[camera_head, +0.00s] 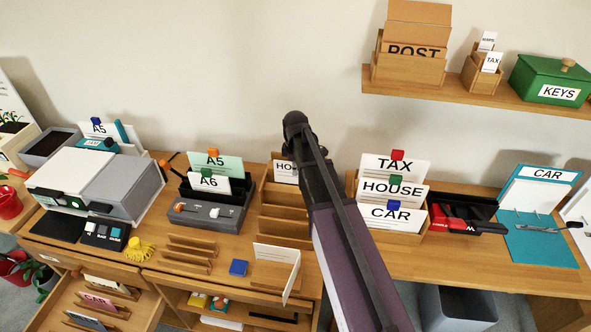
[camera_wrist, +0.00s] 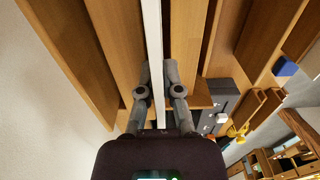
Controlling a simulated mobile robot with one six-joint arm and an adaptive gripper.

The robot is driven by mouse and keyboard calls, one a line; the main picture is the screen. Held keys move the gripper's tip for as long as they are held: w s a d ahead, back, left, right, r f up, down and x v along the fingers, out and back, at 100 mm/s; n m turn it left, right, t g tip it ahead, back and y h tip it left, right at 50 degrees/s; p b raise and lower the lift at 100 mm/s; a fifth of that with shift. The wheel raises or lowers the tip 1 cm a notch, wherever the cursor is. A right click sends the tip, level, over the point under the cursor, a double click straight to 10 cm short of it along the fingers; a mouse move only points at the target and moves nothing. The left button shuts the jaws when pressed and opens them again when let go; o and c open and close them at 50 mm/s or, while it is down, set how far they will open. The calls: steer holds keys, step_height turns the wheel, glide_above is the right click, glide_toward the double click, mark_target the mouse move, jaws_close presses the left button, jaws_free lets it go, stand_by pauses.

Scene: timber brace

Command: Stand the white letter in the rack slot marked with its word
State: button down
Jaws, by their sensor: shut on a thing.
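The white letter (camera_head: 286,172) stands upright at the back of the wooden tiered rack (camera_head: 285,228) in the head view, showing "HOU" before my arm covers the rest. A wooden slat hides its lower edge. In the wrist view the letter (camera_wrist: 153,35) is a thin white strip seen edge-on, with wooden slats on both sides. My gripper (camera_wrist: 157,80) is shut on it, one finger on each face. In the head view my arm hides the gripper. To the right, a rack (camera_head: 352,190) holds cards reading TAX (camera_head: 395,166), HOUSE (camera_head: 392,189) and CAR (camera_head: 391,216).
A grey sorter (camera_head: 208,212) with A5 and A6 cards stands left of the tiered rack. A shelf (camera_head: 480,92) with boxes hangs at upper right.

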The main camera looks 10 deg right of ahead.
steer(key=shift+f, duration=0.25)
steer(key=c, duration=0.7)
jaws_free()
steer(key=shift+r, duration=0.1)
steer(key=o, duration=0.5)
steer(key=shift+r+p, duration=3.95)
steer(key=shift+r, duration=0.05)
